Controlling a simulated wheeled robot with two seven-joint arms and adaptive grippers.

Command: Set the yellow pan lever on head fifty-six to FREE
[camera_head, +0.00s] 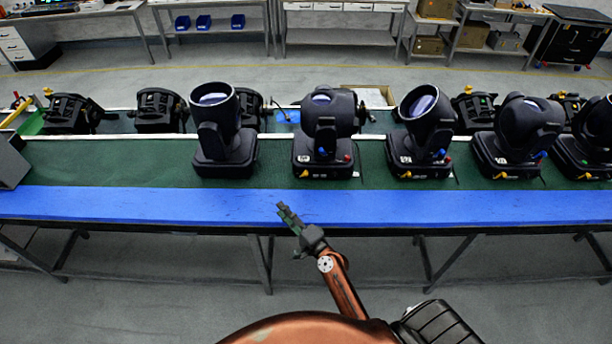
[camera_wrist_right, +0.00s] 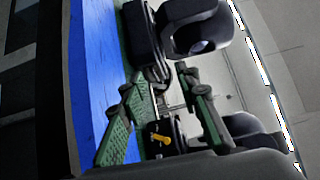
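Several black moving heads stand in a row on the green table. Small white number labels on their bases are too small to read surely, so I cannot tell which is fifty-six. Yellow levers show at the base fronts of the second head (camera_head: 324,130), the third head (camera_head: 424,125) and the fourth head (camera_head: 517,135). My right gripper (camera_head: 290,214) is over the blue front strip, apart from the heads. In the wrist view its green-padded fingers (camera_wrist_right: 160,80) are spread and empty. A yellow lever (camera_wrist_right: 160,139) shows beyond, between them. My left gripper is out of view.
The leftmost head (camera_head: 223,135) stands nearest the table's left side. More black fixtures (camera_head: 160,108) lie in a row behind. A dark grey box (camera_head: 12,160) is at the far left.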

